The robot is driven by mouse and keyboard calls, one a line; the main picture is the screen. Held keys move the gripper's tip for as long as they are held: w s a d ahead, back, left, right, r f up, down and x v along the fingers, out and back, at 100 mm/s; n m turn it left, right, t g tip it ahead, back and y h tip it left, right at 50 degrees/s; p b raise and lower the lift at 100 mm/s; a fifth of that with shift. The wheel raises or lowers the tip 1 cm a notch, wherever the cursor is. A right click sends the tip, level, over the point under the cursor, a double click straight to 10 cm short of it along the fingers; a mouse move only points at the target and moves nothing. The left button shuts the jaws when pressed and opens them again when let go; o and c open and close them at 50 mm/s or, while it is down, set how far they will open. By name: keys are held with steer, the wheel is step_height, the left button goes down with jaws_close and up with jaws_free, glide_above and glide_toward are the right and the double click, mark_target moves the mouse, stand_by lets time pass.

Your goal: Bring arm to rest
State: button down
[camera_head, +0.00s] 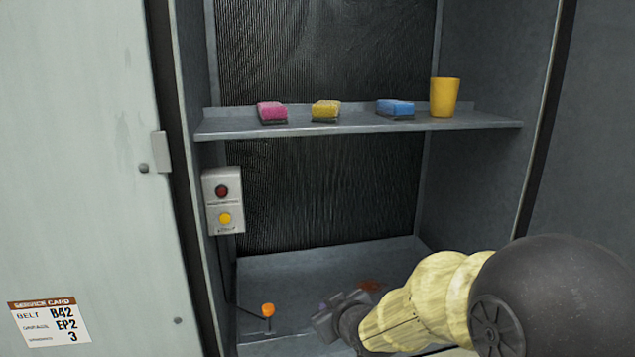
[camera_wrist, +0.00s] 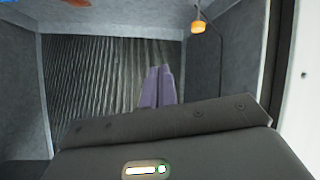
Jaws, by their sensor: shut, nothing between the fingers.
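My arm reaches in from the lower right of the head view, with my gripper (camera_head: 328,318) low in the cabinet, above or near its floor (camera_head: 300,268). In the wrist view the two fingers of my gripper (camera_wrist: 157,72) are together with nothing between them. I cannot tell in the head view whether the gripper touches the floor.
An orange-tipped lever (camera_head: 267,311) stands just left of my gripper. A switch box (camera_head: 223,202) is on the left wall. A shelf (camera_head: 360,124) above holds pink (camera_head: 272,112), yellow (camera_head: 326,111) and blue (camera_head: 395,109) blocks and a yellow cup (camera_head: 444,97). A door (camera_head: 85,180) is at left.

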steer(key=s+d+f+m+g+h, duration=0.2)
steer(key=s+d, duration=0.4)
steer(key=s, duration=0.3)
steer(key=s+d+f+m+g+h, duration=0.2)
steer(key=s+d+f+m+g, duration=0.3)
steer(key=s, duration=0.5)
step_height(320, 180, down, 2)
steer(key=shift+d+f+g, duration=0.15)
steer(key=shift+d+g, duration=0.65)
steer(key=shift+d, duration=0.45)
steer(key=shift+w, duration=0.15)
